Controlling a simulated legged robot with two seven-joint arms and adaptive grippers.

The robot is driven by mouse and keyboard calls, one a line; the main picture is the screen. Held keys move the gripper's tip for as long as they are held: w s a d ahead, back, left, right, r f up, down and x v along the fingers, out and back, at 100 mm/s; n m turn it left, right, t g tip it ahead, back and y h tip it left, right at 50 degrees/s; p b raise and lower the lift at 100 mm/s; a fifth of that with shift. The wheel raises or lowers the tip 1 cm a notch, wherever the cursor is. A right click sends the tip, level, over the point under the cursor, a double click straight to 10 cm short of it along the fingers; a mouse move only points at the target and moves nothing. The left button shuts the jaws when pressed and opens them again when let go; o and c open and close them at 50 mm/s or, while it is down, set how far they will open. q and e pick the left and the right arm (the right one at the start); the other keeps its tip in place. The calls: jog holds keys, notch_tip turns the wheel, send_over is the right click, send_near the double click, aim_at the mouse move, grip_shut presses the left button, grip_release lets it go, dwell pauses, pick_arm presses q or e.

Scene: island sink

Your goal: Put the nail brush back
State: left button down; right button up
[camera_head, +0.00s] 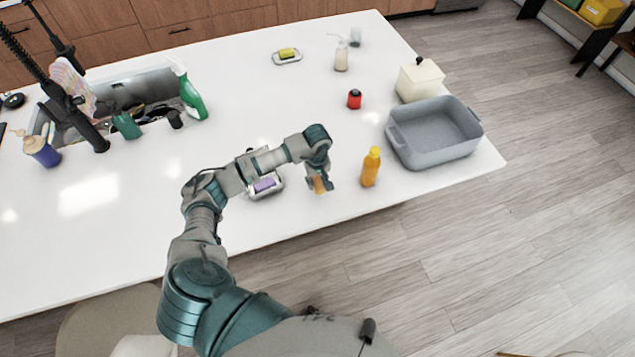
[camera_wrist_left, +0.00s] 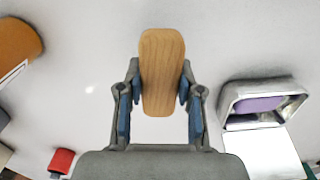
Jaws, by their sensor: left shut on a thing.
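The nail brush (camera_wrist_left: 162,72) has a wooden back and shows between the fingers in the left wrist view. In the head view a small orange-brown part of it (camera_head: 319,185) shows below my left gripper (camera_head: 320,178). My left gripper (camera_wrist_left: 160,95) is shut on the brush, over the white counter. A small grey dish (camera_head: 266,187) with a purple thing in it lies left of the gripper, partly behind my arm. It also shows at the right of the left wrist view (camera_wrist_left: 262,103). My right gripper is not in view.
An orange bottle (camera_head: 371,167) stands just right of the gripper. A grey basin (camera_head: 434,132) sits near the counter's right end, with a cream box (camera_head: 419,80) behind it. A red container (camera_head: 354,99) stands farther back. The counter (camera_head: 255,90) is clear in the middle.

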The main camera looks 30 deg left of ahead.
aim_at(317, 185)
pick_arm(q)
jog(key=shift+w+a, duration=0.1)
jog(key=shift+w, duration=0.2)
notch_tip(317, 185, down, 3)
jog(key=shift+r+p, duration=0.1)
jog(key=shift+p, duration=0.5)
jog(key=shift+f, duration=0.35)
jog(key=shift+f, duration=0.1)
jog(key=c, duration=0.7)
grip_release()
jog(key=shift+c, duration=0.2)
